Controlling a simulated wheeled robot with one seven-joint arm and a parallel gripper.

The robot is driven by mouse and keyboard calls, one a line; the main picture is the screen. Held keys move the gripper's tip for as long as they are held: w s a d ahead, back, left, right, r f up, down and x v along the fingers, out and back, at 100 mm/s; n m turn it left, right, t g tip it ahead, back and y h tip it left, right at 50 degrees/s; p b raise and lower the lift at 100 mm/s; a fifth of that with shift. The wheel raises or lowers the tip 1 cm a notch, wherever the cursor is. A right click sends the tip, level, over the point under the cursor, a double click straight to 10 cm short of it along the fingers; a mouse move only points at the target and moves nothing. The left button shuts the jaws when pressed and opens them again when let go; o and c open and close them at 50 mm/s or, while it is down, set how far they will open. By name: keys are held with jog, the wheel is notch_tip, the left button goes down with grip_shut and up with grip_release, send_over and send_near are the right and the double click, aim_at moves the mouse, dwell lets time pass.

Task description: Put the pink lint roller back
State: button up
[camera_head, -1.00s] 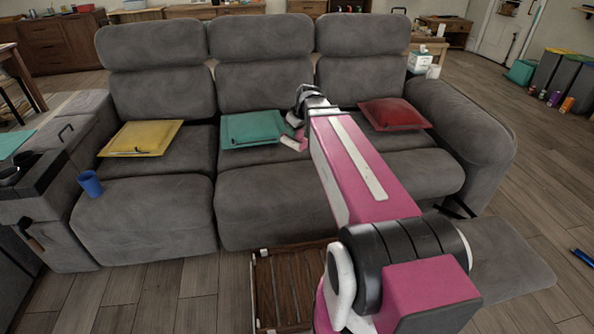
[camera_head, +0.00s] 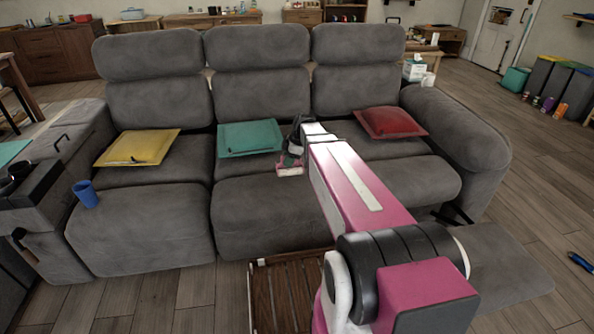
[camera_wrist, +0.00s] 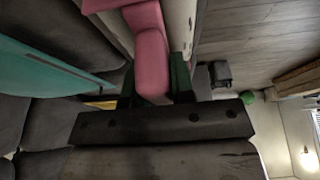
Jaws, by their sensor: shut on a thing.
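My gripper (camera_head: 290,160) is shut on the pink lint roller (camera_head: 289,171), in front of the middle seat of the grey sofa. In the wrist view, the roller's pink handle (camera_wrist: 152,50) lies between the two dark fingers of my gripper (camera_wrist: 155,85); a pale roll (camera_wrist: 178,25) shows beside it. In the head view the roller is small and partly hidden by the gripper, so its exact height over the seat is hard to tell. The teal cushion (camera_head: 250,138) lies just left of the gripper.
The grey sofa (camera_head: 160,215) also holds a yellow cushion (camera_head: 138,147) and a red cushion (camera_head: 390,122). A blue cup (camera_head: 86,193) stands at the left. A slatted wooden table (camera_head: 290,290) stands in front, partly hidden by my arm. Open floor (camera_head: 165,300) lies at front left.

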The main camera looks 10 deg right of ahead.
jog(key=shift+w+d+f, duration=0.65)
jog(key=shift+d+f, duration=0.05)
jog(key=shift+f, duration=0.55)
jog(key=shift+w+d+f, duration=0.65)
jog(key=shift+d+f, duration=0.1)
jog(key=shift+f, duration=0.5)
jog(key=shift+w+d+f, duration=0.65)
jog(key=shift+d+f, duration=0.05)
jog(key=shift+f, duration=0.55)
jog(key=shift+f, duration=0.1)
jog(key=o, duration=0.8)
